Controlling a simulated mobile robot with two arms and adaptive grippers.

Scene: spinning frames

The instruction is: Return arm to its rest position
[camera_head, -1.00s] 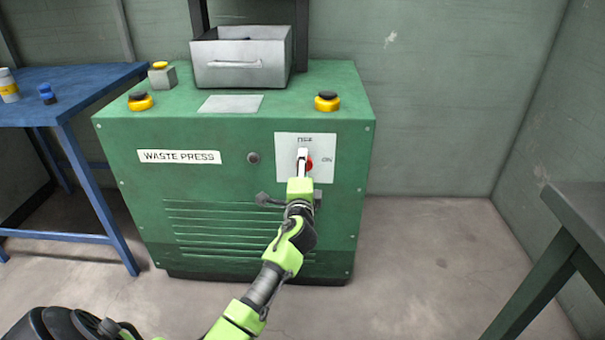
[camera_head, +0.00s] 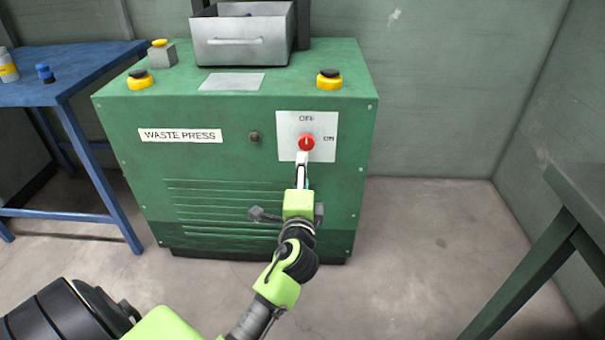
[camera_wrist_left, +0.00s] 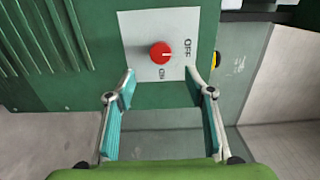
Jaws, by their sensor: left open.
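My left gripper (camera_head: 302,160) is just below and in front of the red knob (camera_head: 306,142) on the green waste press (camera_head: 200,190). In the left wrist view, the gripper (camera_wrist_left: 160,73) has its two fingers spread apart with nothing between them. The red knob (camera_wrist_left: 160,52) lies beyond the fingertips, apart from them, on a pale plate (camera_wrist_left: 140,28) marked OFF and ON. The knob's light mark points toward the OFF side. My left arm reaches up from the bottom of the head view. My right gripper is not in view.
A grey metal bin (camera_head: 243,40) sits on top of the press, with yellow-and-black buttons (camera_head: 329,79) near its top corners. A blue table (camera_head: 60,85) stands at left and a dark green table (camera_head: 580,195) at right. The floor (camera_head: 420,250) between press and right table is clear.

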